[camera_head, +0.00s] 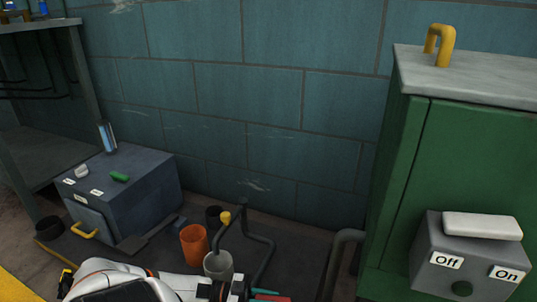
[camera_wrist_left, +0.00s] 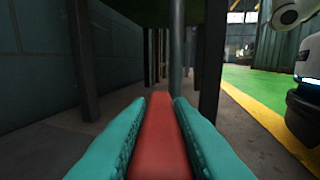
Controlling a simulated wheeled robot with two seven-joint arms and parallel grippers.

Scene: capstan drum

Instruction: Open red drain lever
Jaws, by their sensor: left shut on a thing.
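The red lever (camera_wrist_left: 160,140) runs lengthwise between the two teal fingers of my left gripper (camera_wrist_left: 161,102) in the left wrist view. The fingers lie along both its sides and are shut on it. In the head view my left gripper (camera_head: 266,292) is at the bottom edge, where a teal fingertip and a little red show. Most of the lever is hidden or out of frame there. My right gripper is not in view.
A grey cup (camera_head: 218,265), an orange cup (camera_head: 194,245) and a dark bent pipe (camera_head: 262,255) stand close by. A blue-grey box (camera_head: 140,195) is at the left. A green cabinet (camera_head: 460,160) with a grey Off/On switch box (camera_head: 440,272) fills the right.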

